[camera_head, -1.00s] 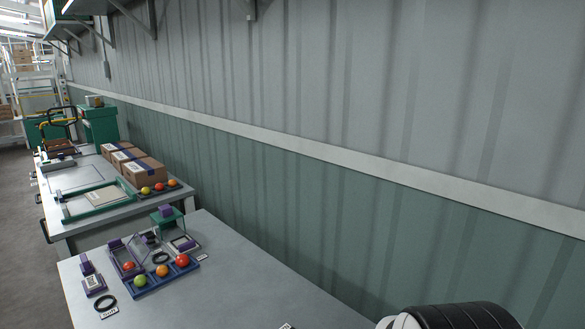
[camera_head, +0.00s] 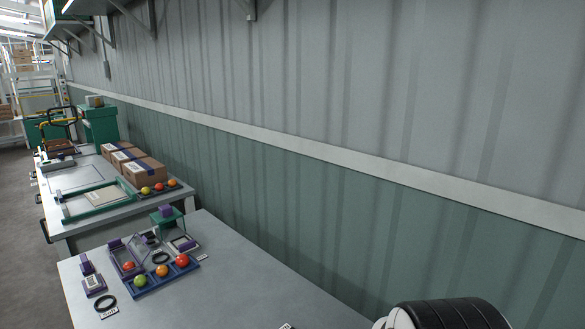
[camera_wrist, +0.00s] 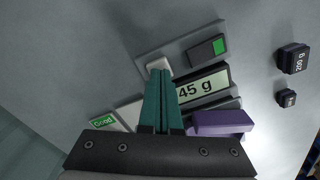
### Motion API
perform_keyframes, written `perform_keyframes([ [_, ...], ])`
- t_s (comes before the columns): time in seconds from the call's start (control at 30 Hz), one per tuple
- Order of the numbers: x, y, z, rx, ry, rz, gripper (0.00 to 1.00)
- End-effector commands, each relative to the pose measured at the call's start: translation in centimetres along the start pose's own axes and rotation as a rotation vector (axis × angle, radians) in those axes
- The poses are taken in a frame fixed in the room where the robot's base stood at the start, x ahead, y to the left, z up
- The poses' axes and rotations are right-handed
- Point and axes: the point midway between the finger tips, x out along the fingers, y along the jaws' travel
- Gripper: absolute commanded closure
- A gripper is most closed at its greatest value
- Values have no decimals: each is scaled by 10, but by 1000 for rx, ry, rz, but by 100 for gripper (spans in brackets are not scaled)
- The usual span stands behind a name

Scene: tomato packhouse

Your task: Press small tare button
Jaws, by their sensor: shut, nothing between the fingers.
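In the wrist view, my gripper (camera_wrist: 160,76) is shut and empty, its two teal fingers side by side. The fingertips are at a small pale button-like block (camera_wrist: 157,63) and overlap its near edge. I cannot tell whether they touch or press it, and no label on it is readable. Beside it is a scale display (camera_wrist: 203,86) reading 45 g, partly hidden by the fingers. A dark block with a green square (camera_wrist: 219,46) sits further right on the same grey base. The head view does not show my fingers.
In the wrist view, a purple block (camera_wrist: 220,122) and a "Good" label (camera_wrist: 102,122) lie near the gripper. A 200 g weight (camera_wrist: 292,58) and a smaller one (camera_wrist: 286,98) stand right. In the head view, a blue tray (camera_head: 153,286) holds tomatoes on the table.

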Motion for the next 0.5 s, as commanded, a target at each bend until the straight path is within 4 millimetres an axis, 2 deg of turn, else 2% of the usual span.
perform_keyframes([
  [0.5,8,0,0,0,-1,0,100],
])
